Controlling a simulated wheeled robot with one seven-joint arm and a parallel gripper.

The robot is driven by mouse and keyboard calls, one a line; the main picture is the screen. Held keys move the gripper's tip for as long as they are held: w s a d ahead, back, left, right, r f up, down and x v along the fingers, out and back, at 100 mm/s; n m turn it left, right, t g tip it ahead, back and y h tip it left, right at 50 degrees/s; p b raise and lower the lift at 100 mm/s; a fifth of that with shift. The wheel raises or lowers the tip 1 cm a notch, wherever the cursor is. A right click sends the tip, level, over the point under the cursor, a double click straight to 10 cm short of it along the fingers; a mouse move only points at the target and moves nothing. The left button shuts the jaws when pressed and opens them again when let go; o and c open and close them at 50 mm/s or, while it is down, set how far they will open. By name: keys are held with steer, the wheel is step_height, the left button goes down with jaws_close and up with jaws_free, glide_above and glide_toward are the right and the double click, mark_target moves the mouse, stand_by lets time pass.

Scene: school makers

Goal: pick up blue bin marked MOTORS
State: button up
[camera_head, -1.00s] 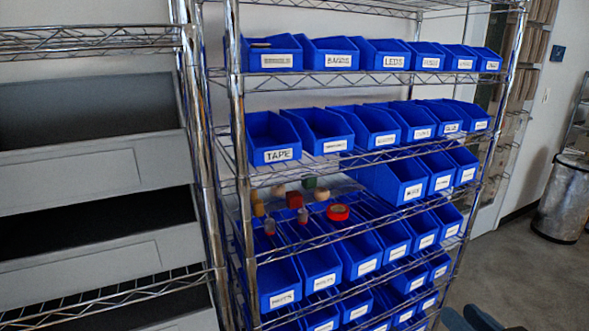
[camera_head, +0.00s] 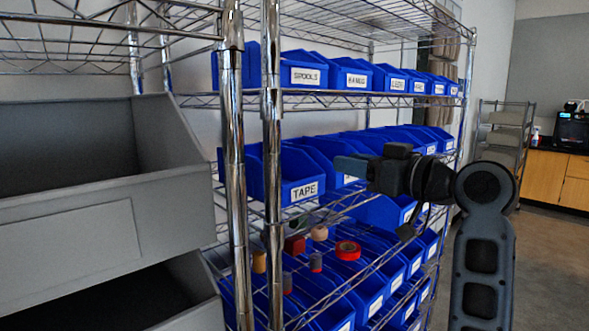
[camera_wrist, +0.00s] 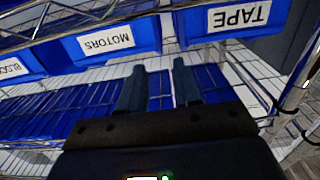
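The blue bin marked MOTORS (camera_wrist: 143,36) shows upside down in the wrist view, its white label facing me. In the head view it is the bin just right of the TAPE bin (camera_head: 305,190), with its rear and side in sight (camera_head: 318,158). My gripper partly covers its label there. My gripper (camera_wrist: 159,66) is open and empty, its two fingers apart. It is in front of the bin row, near the lower front of the MOTORS bin; I cannot tell whether it touches.
On the shelf below lie a red tape roll (camera_head: 348,250), a red block (camera_head: 294,245) and other small items. More blue bins fill the shelves above and below. Large grey bins (camera_head: 70,240) stand at the left.

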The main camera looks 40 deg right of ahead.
mark_target(322, 157)
steer(key=w, duration=0.3)
steer(key=shift+w+a+r, duration=0.1)
steer(key=shift+a+r, duration=0.05)
steer(key=shift+w+p, duration=0.6)
steer(key=shift+w, duration=1.75)
steer(key=shift+c, duration=0.2)
jaws_close()
